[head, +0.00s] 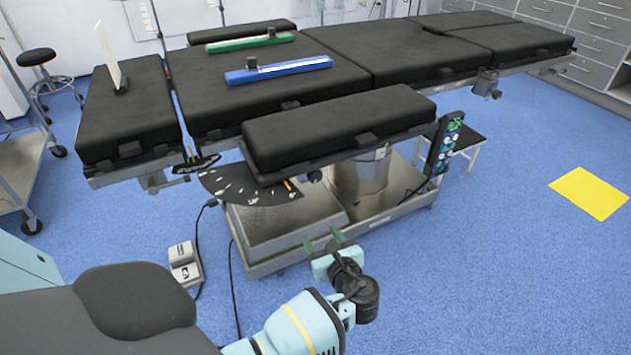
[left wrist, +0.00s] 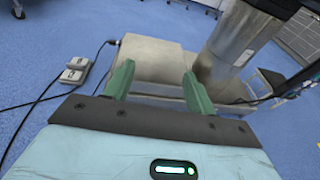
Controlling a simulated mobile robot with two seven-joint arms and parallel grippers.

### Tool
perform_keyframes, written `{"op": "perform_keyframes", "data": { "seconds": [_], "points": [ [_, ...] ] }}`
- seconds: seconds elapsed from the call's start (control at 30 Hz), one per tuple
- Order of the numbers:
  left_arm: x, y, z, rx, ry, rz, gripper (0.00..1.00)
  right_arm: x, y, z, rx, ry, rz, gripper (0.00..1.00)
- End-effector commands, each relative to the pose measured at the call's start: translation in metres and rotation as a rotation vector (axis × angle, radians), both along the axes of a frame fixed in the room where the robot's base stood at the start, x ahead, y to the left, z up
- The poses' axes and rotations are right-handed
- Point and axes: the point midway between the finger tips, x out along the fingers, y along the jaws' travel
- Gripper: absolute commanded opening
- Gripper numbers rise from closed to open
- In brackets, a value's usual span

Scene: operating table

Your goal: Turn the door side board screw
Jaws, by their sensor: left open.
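The operating table (head: 225,85) has black pads. A padded black side board (head: 340,122) sticks out along its near side. A small dark knob (head: 314,176) shows under the board's front edge; I cannot tell if it is the screw. My left gripper (head: 323,240) is open and empty, low in front of the table base and below the board, apart from both. In the left wrist view, its two green fingers (left wrist: 159,72) stand apart, with the table base (left wrist: 150,58) behind them. The side board is not in that view. My right gripper is not in view.
A foot pedal (head: 184,263) with a cable lies on the blue floor left of the base. A fan-shaped black panel (head: 245,187) and a control panel (head: 443,142) hang near the board. A yellow mat (head: 590,193) lies right; floor before it is clear.

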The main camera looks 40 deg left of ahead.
Motion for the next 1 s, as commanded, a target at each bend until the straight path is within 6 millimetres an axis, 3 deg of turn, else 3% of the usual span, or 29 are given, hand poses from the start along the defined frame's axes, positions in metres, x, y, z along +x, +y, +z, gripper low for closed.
{"op": "perform_keyframes", "data": {
  "seconds": [0.03, 0.1, 0.2, 0.3, 0.57, 1.0],
  "points": [
    [0.015, 0.001, 0.029, 0.066, 0.004, 0.014, 0.56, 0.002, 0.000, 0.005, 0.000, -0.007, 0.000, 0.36],
    [0.027, 0.002, 0.057, 0.146, 0.019, 0.033, 0.56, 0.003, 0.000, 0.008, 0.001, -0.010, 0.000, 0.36],
    [0.037, 0.002, 0.085, 0.221, 0.034, 0.058, 0.56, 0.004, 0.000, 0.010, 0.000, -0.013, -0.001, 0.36],
    [0.041, 0.002, 0.097, 0.255, 0.042, 0.072, 0.56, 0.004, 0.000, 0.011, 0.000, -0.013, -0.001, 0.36],
    [0.044, 0.007, 0.099, 0.263, 0.045, 0.074, 0.56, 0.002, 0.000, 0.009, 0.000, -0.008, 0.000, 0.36],
    [0.066, 0.061, 0.097, 0.261, 0.045, 0.074, 0.56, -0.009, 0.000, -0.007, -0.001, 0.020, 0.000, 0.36]
  ]
}}
